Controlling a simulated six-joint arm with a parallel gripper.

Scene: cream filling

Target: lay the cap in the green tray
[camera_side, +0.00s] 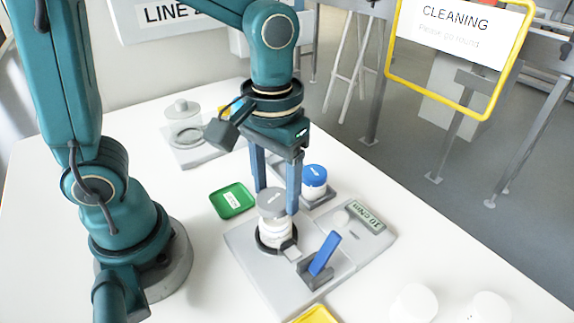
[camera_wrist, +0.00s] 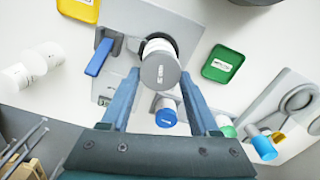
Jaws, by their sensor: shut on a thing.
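The grey cap (camera_side: 271,203) sits at the top of a white jar (camera_side: 274,232), and I cannot tell whether there is a gap between them. The jar stands upright in a black ring on a grey fixture. My gripper (camera_side: 277,205) points down with its blue fingers on either side of the cap, shut on it. In the wrist view the cap (camera_wrist: 160,71) lies between the fingertips and hides part of the jar behind it. The green tray (camera_side: 233,200) lies flat to the left of the fixture, with only a white label visible in it; it also shows in the wrist view (camera_wrist: 222,64).
A blue lever (camera_side: 324,254) rises from the fixture in front of the jar. A blue-lidded jar (camera_side: 313,182) stands behind it. A yellow tray (camera_side: 315,315) and white containers (camera_side: 415,303) are at the front. A grey stand (camera_side: 185,135) is at the back left.

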